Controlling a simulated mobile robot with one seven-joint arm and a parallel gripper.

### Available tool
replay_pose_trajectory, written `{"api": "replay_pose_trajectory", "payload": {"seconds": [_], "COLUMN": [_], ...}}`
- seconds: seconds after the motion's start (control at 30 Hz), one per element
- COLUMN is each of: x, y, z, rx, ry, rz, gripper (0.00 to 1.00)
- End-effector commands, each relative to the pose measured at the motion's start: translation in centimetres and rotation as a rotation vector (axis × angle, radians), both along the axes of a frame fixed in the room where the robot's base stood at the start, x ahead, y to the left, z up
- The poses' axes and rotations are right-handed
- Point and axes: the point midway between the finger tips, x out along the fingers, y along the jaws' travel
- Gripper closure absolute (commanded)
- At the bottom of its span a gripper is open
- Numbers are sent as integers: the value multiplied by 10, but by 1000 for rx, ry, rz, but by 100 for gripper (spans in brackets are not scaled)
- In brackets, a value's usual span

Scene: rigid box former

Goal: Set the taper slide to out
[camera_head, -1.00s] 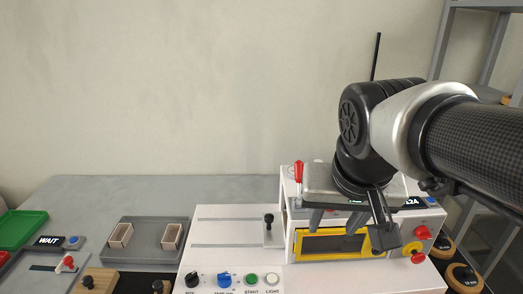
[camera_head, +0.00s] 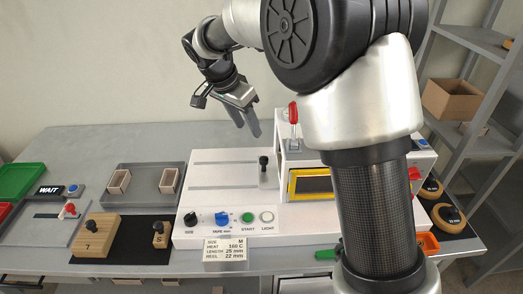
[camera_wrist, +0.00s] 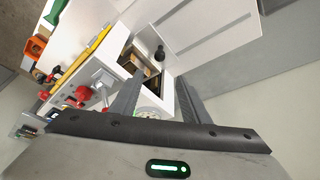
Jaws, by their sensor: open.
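A black knob (camera_head: 263,162) stands upright on a small pale plate at the right of the white machine deck (camera_head: 215,172), which has two long slots. No taper label is readable there, so I cannot tell whether this is the taper slide. The black knob (camera_wrist: 159,52) also shows in the wrist view, beyond the fingers. My gripper (camera_head: 246,128) is open and empty, above and behind the deck, apart from the knob. In the wrist view my gripper (camera_wrist: 157,90) has its fingers spread, with the machine beyond them.
Front controls include a blue knob (camera_head: 222,219) and green button (camera_head: 247,217). A grey tray (camera_head: 145,194) lies left. Bare table (camera_head: 100,145) is free behind it.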

Motion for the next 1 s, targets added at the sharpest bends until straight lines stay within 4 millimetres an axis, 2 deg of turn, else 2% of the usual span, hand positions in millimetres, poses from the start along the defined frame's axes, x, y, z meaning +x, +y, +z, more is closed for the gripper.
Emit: {"api": "replay_pose_trajectory", "payload": {"seconds": [0.6,0.8,1.0], "x": [33,41,44], "y": [-36,-43,-46], "z": [-119,-143,-152], "rx": [0,0,0], "ry": [6,3,2], "rz": [-1,1,1], "gripper": [58,58,58]}}
